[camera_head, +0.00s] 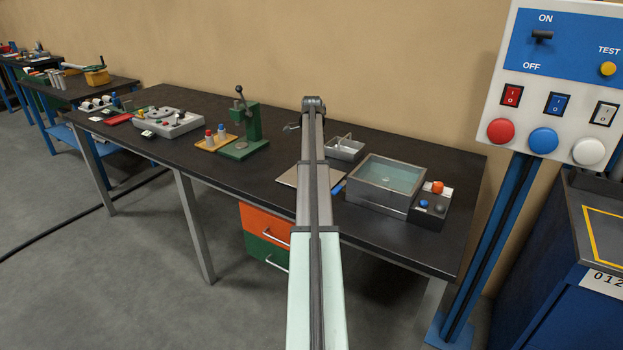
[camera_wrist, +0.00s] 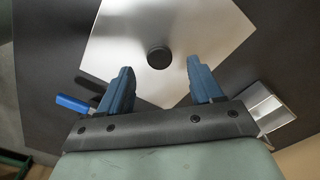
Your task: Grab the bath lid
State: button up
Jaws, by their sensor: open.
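The bath lid (camera_wrist: 160,28) is a flat silvery plate with a round dark knob (camera_wrist: 158,57) in its middle. In the head view the lid (camera_head: 287,179) lies on the dark bench, partly hidden behind my arm. My gripper (camera_wrist: 160,66) is open and empty. Its two blue fingers point towards the lid, and the knob appears between their tips without touching either. The height left between the fingertips and the knob is hard to judge. The bath (camera_head: 408,204), a steel tank of clear liquid, stands right of the lid.
A blue-handled tool (camera_wrist: 75,104) lies beside the lid. A control box (camera_head: 430,208) with knobs sits right of the bath. A green press (camera_head: 246,130) stands farther left on the bench.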

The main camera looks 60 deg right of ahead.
notch_tip(320, 180, down, 4)
jog(key=shift+r, duration=0.25)
grip_shut()
dwell(0.5)
